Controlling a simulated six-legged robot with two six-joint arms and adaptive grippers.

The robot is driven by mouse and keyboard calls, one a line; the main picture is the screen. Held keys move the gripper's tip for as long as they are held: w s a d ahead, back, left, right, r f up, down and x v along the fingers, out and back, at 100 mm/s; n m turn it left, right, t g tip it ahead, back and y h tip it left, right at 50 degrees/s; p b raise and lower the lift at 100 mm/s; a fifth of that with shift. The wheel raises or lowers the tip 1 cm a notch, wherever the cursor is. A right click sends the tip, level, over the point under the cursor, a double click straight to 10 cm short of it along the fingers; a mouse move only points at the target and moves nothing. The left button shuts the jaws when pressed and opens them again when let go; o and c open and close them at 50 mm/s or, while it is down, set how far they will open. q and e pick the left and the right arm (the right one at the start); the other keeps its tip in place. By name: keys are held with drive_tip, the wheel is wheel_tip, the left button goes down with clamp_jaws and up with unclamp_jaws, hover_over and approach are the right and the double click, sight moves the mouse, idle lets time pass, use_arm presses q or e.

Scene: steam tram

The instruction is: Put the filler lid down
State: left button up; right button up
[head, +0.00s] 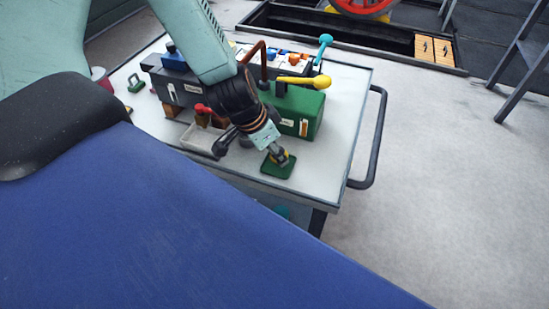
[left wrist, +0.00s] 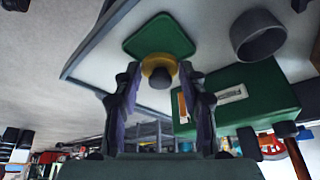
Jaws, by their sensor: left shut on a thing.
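The filler lid (head: 279,168) is a flat green square plate with a yellow collar and a dark knob. My left gripper (head: 277,154) is shut on it from above, near the front right corner of the trolley top (head: 340,120). In the left wrist view, the lid (left wrist: 160,38) lies beyond the fingertips of my left gripper (left wrist: 159,84), with the knob between them. The plate looks flat to the top, on it or just above it; I cannot tell which. My right gripper is not in view.
A green box (head: 308,108) with a yellow-ended lever (head: 303,81) stands close behind the lid. A white tray (head: 200,140) is to the left. A dark open ring (left wrist: 258,36) is beside the lid in the left wrist view. The trolley's black handle (head: 375,150) bounds the right side.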

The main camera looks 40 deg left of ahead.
use_arm(q)
wheel_tip(320, 180, down, 3)
drive_tip(key=shift+w+a+r+b, duration=0.1)
drive_tip(key=shift+r+b, duration=0.05)
drive_tip(key=shift+b, duration=0.7)
drive_tip(key=shift+r, duration=0.15)
drive_tip(key=o, duration=1)
drive_tip(key=shift+f, duration=0.2)
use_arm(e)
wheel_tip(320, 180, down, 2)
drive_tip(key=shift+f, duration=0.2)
use_arm(q)
drive_tip(key=shift+r, duration=0.1)
drive_tip(key=shift+r+p, duration=0.5)
drive_tip(key=shift+p, duration=0.1)
drive_tip(key=p+v, duration=1.1)
drive_tip(key=p, duration=0.2)
drive_tip(key=s+d+f+n+g, duration=0.1)
drive_tip(key=s+d+f, duration=0.1)
drive_tip(key=s, duration=0.4)
drive_tip(key=s+d+f+n+g+y, duration=0.1)
drive_tip(key=s+d+f+n, duration=0.1)
drive_tip(key=s+f, duration=0.2)
drive_tip(key=s+d+f+n+g, duration=0.2)
drive_tip(key=s+f, duration=0.2)
drive_tip(key=s, duration=0.6)
drive_tip(key=shift+s+y, duration=0.2)
drive_tip(key=shift+y, duration=0.1)
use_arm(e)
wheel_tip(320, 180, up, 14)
